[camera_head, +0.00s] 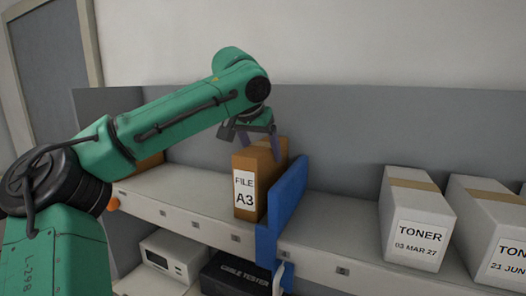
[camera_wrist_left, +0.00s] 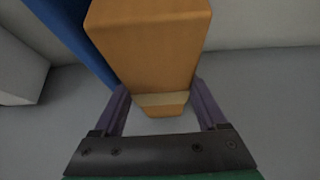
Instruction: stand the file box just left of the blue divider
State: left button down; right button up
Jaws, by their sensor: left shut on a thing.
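The file box (camera_head: 247,187) is a brown box with a white label reading "FILE A3". In the head view it stands upright at the shelf, just left of the blue divider (camera_head: 282,203). My left gripper (camera_head: 257,138) is shut on the box from above and behind, one finger on each side. In the left wrist view the box (camera_wrist_left: 150,45) fills the middle between the purple fingers of the gripper (camera_wrist_left: 160,108), and the divider (camera_wrist_left: 75,38) runs close along its left side. I cannot tell whether the box's bottom touches the shelf. My right gripper is not in view.
Two white toner boxes (camera_head: 412,222) (camera_head: 490,235) stand on the shelf (camera_head: 328,225) right of the divider. Another brown box (camera_head: 150,163) is partly hidden behind my left arm. A white device (camera_head: 172,256) and a black cable tester (camera_head: 235,274) sit below. The shelf left of the file box is clear.

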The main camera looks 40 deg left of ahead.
pick_arm(q)
grip_release()
jog(key=shift+d, duration=0.1)
jog(key=b+v, duration=0.1)
jog(key=v, duration=1.1)
jog(key=shift+s+r, duration=0.1)
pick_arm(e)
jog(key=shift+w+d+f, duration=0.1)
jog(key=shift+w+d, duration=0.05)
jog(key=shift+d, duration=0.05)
